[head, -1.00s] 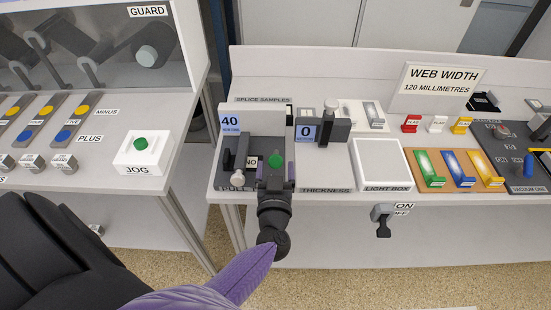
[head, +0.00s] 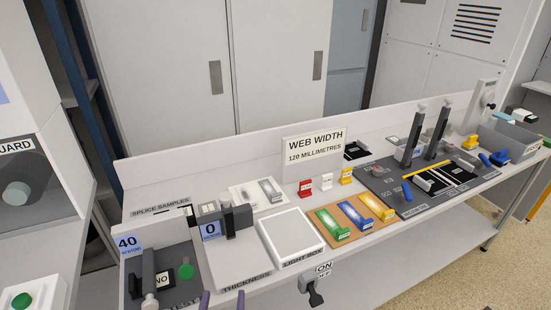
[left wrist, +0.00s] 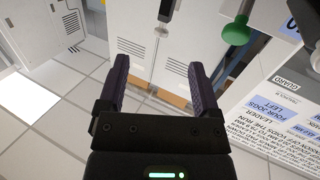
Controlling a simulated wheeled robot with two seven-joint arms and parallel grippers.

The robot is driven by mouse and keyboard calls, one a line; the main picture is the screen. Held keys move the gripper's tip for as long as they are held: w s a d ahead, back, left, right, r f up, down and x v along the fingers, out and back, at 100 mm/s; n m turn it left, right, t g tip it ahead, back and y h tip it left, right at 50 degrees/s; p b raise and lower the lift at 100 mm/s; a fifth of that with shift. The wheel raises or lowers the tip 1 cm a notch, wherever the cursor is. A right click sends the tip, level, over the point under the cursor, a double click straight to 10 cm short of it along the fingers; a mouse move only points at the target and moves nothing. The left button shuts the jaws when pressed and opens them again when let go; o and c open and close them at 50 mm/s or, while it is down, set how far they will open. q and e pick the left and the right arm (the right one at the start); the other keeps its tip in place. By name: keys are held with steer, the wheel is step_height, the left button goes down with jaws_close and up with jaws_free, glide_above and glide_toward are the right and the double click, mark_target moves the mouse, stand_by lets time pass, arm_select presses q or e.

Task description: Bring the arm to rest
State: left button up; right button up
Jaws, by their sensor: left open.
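My left gripper (head: 222,300) shows only as two purple fingertips at the bottom edge of the head view, in front of the bench and right of the tester with the 40 display. The left wrist view shows the same gripper (left wrist: 158,70) with its two purple fingers wide apart and nothing between them. The rest of my left arm is out of the head view. My right gripper is in neither view.
The bench holds a tester with a green knob (head: 186,269), a thickness gauge (head: 236,220), a light box (head: 291,236), coloured holders (head: 331,225) and a dark splicing station (head: 400,187). A switch (head: 312,290) sticks out from its front edge.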

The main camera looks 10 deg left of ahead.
arm_select(q)
steer(key=s+d+f+m+g+h, duration=0.1)
steer(key=s+d+m+g+h, duration=0.4)
steer(key=d+m+g+h, duration=0.15)
steer(key=s+a+f+n+g+y, duration=0.2)
steer(key=s+a+g+y, duration=0.2)
steer(key=s+a+g, duration=0.55)
steer(key=s+d+f+b, duration=0.1)
steer(key=s+f, duration=0.1)
steer(key=f, duration=0.8)
steer(key=s+d+f+b, duration=0.1)
steer(key=s+f, duration=0.2)
steer(key=f, duration=0.7)
steer(key=s+a+f+b, duration=0.2)
steer(key=s+a+f, duration=0.1)
steer(key=s+f, duration=0.8)
steer(key=shift+s+f+g, duration=0.15)
steer(key=shift+s+g, duration=0.25)
steer(key=shift+s, duration=0.45)
